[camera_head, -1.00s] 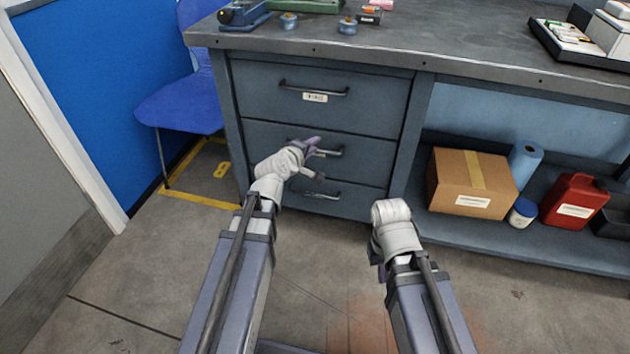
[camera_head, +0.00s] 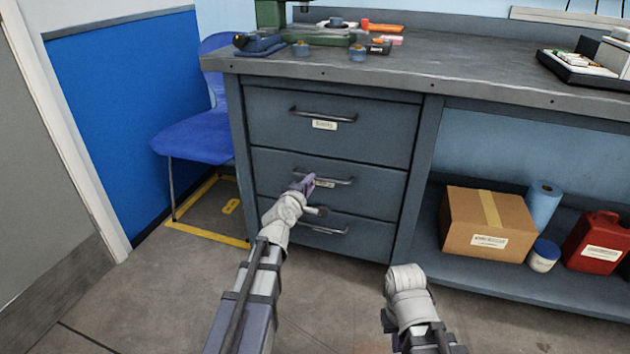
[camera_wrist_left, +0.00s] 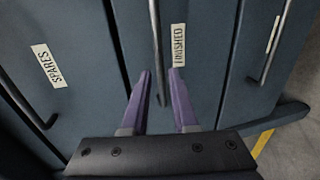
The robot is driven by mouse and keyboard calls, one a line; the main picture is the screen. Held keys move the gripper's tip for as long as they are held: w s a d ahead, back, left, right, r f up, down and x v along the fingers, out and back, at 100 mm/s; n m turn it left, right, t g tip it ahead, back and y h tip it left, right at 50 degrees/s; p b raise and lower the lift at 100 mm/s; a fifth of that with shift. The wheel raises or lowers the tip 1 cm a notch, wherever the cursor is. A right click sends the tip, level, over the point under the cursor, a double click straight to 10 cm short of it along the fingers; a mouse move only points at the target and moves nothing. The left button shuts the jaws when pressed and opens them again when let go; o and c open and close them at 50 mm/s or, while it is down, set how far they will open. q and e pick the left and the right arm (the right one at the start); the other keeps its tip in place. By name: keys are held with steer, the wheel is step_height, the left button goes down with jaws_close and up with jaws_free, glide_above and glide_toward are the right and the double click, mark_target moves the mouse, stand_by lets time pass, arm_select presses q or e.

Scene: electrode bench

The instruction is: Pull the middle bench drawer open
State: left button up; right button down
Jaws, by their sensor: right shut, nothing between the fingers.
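The middle drawer (camera_head: 380,187) is dark blue-grey and looks shut, flush with the bench front. Its dark bar handle (camera_head: 343,182) is partly hidden by my left gripper (camera_head: 313,196) in the head view. My right gripper (camera_head: 396,343) is shut and mostly hidden at the bottom, away from the drawers.
The top drawer (camera_head: 380,130) and bottom drawer (camera_head: 370,238) are shut. A cardboard box (camera_head: 465,235) and a red canister (camera_head: 592,245) stand on the lower shelf to the right. A blue chair (camera_head: 195,135) stands left of the bench.

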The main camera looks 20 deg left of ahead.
arm_select(q)
steer(key=x, duration=0.4)
steer(key=shift+w+f+b, duration=0.1)
steer(key=shift+w+b, duration=0.25)
steer(key=shift+w, duration=0.05)
jaws_close()
stand_by(1.0)
